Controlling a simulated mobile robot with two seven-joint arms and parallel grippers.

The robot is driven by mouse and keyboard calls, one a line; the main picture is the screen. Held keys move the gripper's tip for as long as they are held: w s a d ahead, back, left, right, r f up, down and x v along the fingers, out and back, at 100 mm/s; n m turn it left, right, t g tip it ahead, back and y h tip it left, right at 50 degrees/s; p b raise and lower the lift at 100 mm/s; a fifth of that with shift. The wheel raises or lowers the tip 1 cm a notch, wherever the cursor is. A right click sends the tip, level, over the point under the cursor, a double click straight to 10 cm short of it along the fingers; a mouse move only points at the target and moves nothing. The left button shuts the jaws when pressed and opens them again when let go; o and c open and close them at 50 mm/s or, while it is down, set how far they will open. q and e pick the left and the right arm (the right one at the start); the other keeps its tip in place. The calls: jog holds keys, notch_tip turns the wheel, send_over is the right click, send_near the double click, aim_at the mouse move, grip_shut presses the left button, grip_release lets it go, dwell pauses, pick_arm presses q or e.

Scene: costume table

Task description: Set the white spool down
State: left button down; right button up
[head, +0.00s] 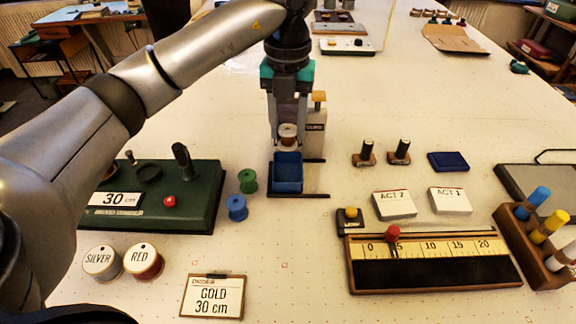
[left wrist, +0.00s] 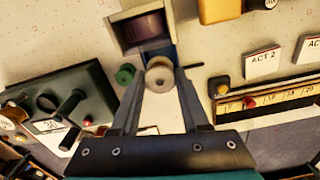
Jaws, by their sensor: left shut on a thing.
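The white spool (head: 288,132) is pinched between the fingertips of my left gripper (head: 288,138). It appears just above and behind a small blue open box (head: 287,172) on the table; I cannot tell the exact gap. In the left wrist view the spool (left wrist: 159,75) is seen end-on, with its centre hole, between the two fingers of the left gripper (left wrist: 159,82). The fingers are closed on it. A green spool (head: 248,181) and a blue spool (head: 237,208) stand on the table to the left of the box. My right gripper is not in view.
A green board (head: 205,178) with a "30 cm" label lies at left. A white dispenser with an orange top (head: 316,128) stands close behind the box. A ruler block (head: 430,250) and a pen rack (head: 535,240) sit at right. The table front centre is mostly clear.

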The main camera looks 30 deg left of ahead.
aim_at(288, 145)
pick_arm(q)
notch_tip(288, 145, down, 5)
jog(key=shift+r, duration=0.2)
notch_tip(288, 145, down, 3)
jog(key=shift+f+b, duration=0.15)
jog(key=shift+b, duration=0.35)
jog(key=shift+s+f, duration=0.25)
jog(key=shift+f, duration=0.25)
jog(key=shift+s+d+f+b, duration=0.1)
jog(key=shift+s+f+b, duration=0.05)
jog(key=shift+f+b, duration=0.4)
jog(key=c, duration=0.6)
grip_release()
jog(key=shift+o, duration=1)
jog(key=shift+r+p, duration=0.3)
jog(key=shift+p, duration=0.05)
jog(key=r, duration=0.3)
jog(key=r+p, duration=0.1)
jog(key=r, duration=0.3)
jog(key=w+r+p, duration=0.1)
jog(key=r, duration=0.3)
jog(key=shift+r, duration=0.2)
jog(key=shift+s+r, duration=0.1)
jog(key=shift+r, duration=0.6)
